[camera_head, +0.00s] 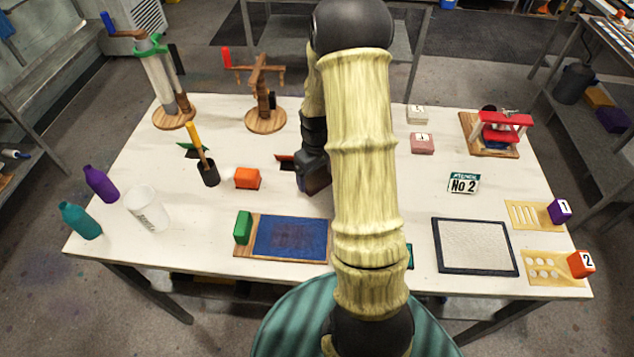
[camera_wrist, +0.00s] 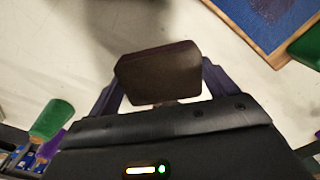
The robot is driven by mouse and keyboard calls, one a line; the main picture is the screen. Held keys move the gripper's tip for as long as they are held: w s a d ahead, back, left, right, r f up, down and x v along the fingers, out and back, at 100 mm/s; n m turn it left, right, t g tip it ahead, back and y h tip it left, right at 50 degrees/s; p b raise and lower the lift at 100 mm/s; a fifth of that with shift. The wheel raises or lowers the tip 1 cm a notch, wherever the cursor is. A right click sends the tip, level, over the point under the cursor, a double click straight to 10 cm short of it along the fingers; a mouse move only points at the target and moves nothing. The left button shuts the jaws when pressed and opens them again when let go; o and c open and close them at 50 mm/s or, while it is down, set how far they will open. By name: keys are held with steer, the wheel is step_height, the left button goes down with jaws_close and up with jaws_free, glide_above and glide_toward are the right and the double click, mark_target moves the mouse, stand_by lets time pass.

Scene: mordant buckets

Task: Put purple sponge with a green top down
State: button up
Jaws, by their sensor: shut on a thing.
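My gripper (camera_head: 314,178) is over the middle of the white table (camera_head: 380,195), partly behind my own arm. In the wrist view it is shut on a block-shaped thing (camera_wrist: 158,72), taken as the sponge. Its visible face looks dark brown in shadow; I cannot make out a purple body or a green top. Bare white table and a dark shadow lie beyond it in the wrist view. I cannot tell whether the block touches the table.
A blue board (camera_head: 288,238) with a green block (camera_head: 243,227) lies in front. A framed grey mat (camera_head: 474,246) is at right. Bare table surrounds the No 2 card (camera_head: 463,183).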

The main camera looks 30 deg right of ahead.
mark_target(316, 175)
steer(key=shift+a, duration=0.1)
step_height(316, 175, down, 4)
steer(key=shift+w+r+p, duration=0.1)
steer(key=shift+r+p, duration=0.05)
steer(key=shift+p, duration=0.25)
steer(key=shift+f, duration=0.2)
steer(key=shift+f, duration=0.2)
steer(key=o, duration=0.7)
step_height(316, 175, up, 12)
steer(key=shift+r+b, duration=0.2)
steer(key=shift+b, duration=0.9)
steer(key=shift+a, duration=0.1)
